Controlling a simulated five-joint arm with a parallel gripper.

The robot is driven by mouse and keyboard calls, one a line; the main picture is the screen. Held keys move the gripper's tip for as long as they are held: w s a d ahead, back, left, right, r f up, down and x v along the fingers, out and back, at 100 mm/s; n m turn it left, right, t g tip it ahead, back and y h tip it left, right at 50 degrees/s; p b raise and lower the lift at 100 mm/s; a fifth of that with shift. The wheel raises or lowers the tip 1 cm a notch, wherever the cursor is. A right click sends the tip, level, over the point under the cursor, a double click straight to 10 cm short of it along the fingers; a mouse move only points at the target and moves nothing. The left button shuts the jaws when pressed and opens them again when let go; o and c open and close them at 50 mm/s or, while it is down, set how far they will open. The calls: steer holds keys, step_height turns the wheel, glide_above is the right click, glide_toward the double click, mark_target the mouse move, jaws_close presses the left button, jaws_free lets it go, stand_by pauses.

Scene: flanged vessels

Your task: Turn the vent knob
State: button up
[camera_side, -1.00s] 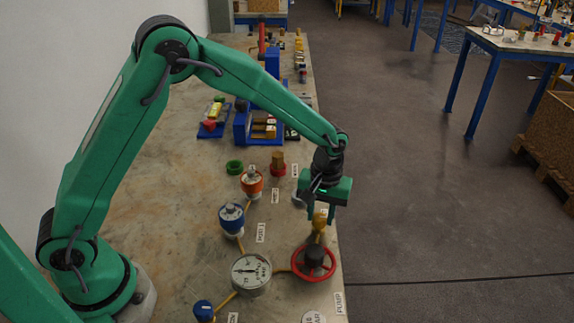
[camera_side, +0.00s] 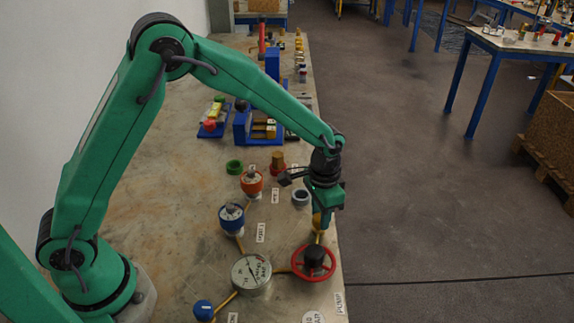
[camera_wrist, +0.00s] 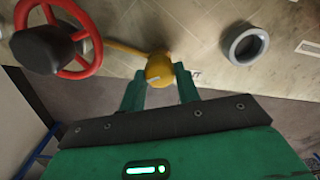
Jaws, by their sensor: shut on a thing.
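A yellow knob (camera_side: 316,221) stands on a yellow pipe near the right edge of the bench, behind the red handwheel. I take it for the vent knob; I cannot read a label on it. My gripper (camera_side: 320,222) points down over it, with its fingers around the knob. In the wrist view the yellow knob (camera_wrist: 159,68) sits between the two green fingertips (camera_wrist: 160,82), and my gripper is shut on it. The fingers hide part of the knob in the side view.
A red handwheel (camera_side: 331,265) with a dark hub is close in front. A round gauge (camera_side: 251,274), blue-topped (camera_side: 231,216) and orange-topped (camera_side: 252,183) vessels, a blue ball knob (camera_side: 203,310) and a grey ring (camera_side: 300,197) stand around. The bench's right edge is near.

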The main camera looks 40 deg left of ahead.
steer(key=m, duration=0.6)
steer(key=shift+d, duration=0.25)
steer(key=shift+s, duration=0.1)
steer(key=o, duration=1)
steer(key=shift+a, duration=0.1)
steer(key=shift+r, duration=0.15)
steer(key=shift+s+r, duration=0.1)
steer(key=shift+r, duration=3.65)
